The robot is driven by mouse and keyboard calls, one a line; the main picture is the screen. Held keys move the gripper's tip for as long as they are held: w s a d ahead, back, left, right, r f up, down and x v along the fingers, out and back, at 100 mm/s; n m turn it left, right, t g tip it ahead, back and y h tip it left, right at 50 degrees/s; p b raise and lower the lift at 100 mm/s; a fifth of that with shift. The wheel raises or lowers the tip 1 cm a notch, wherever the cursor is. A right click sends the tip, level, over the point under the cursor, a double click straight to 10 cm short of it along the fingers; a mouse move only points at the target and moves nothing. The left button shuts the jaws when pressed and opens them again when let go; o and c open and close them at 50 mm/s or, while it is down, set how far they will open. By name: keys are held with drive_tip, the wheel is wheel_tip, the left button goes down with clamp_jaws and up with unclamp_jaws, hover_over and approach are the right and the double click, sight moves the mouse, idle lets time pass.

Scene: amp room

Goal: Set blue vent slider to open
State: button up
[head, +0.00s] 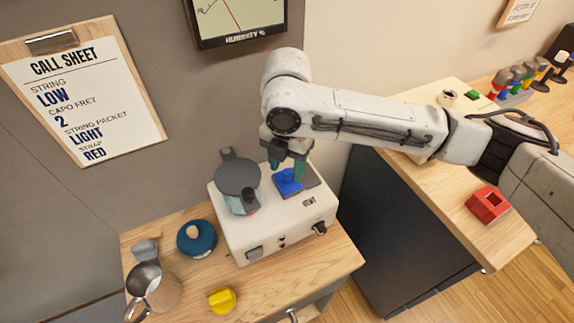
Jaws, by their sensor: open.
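The blue vent slider (288,182) sits on a dark track on top of a white box-like unit (285,222), near its right back side. My gripper (286,170) reaches down from above, with its teal fingertips at the slider's back edge. Its jaws are open. I cannot tell whether the fingers touch the slider. Part of the track shows to the right of the slider; its far end is partly hidden by my gripper.
A grey lidded jar (238,180) stands on the unit, just left of the slider. A blue round object (197,238), a metal pitcher (150,282) and a yellow piece (222,300) are on the wooden top. A red block (488,204) lies on the right table. A screen hangs above.

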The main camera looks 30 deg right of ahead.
drive_tip(key=shift+f, duration=0.7)
drive_tip(key=shift+c, duration=0.4)
clamp_jaws()
